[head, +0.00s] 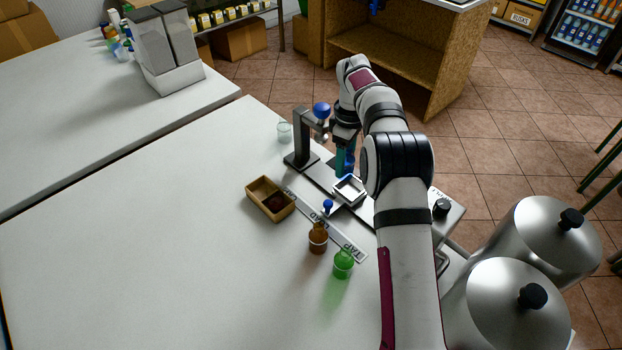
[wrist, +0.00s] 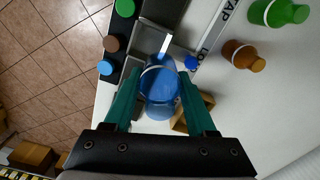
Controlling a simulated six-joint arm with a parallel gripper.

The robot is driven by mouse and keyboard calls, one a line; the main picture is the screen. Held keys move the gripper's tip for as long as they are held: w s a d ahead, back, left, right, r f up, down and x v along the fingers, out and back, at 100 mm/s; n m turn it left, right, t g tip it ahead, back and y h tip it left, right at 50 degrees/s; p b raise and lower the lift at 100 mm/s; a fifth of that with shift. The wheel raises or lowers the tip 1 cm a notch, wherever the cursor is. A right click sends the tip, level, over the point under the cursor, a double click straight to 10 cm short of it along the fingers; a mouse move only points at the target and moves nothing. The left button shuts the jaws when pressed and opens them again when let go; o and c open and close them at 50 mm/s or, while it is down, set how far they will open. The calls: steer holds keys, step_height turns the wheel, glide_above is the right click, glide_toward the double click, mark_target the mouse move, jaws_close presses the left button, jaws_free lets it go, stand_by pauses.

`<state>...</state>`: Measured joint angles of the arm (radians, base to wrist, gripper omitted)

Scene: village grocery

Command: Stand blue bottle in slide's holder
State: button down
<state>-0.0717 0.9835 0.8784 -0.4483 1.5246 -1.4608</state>
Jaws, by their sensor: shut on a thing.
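The blue bottle (wrist: 160,88) is between the teal fingers of my gripper (wrist: 160,100) in the wrist view, and my gripper is shut on it. In the head view my gripper (head: 345,160) is above the slide rail, and the bottle (head: 349,164) is mostly hidden behind it. The slide's holder (head: 348,191), a square light-rimmed frame, lies on the rail just in front of and below the gripper. In the wrist view a grey frame, likely the holder (wrist: 158,36), shows just beyond the bottle. The bottle looks held above the rail; its base is hidden.
A brown bottle (head: 318,238) and a green bottle (head: 343,264) stand near the labelled strip (head: 346,243). A blue knob (head: 327,206) is beside the rail. A post (head: 302,140) with a blue ball, a clear cup (head: 284,132) and a wooden box (head: 260,205) stand nearby.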

steer(key=shift+w+d+m, duration=0.2)
steer(key=shift+w+d, duration=0.05)
steer(key=shift+d, duration=0.2)
steer(key=shift+w+d+m, duration=0.2)
steer(key=shift+d, duration=0.25)
steer(key=shift+w+d+f, duration=0.1)
steer(key=shift+d+f, duration=0.05)
steer(key=shift+f, duration=1.65)
steer(key=shift+d+f, duration=0.1)
steer(key=shift+f, duration=1.65)
steer(key=shift+f, duration=0.4)
jaws_free()
steer(key=shift+r, duration=0.1)
step_height(320, 180, up, 8)
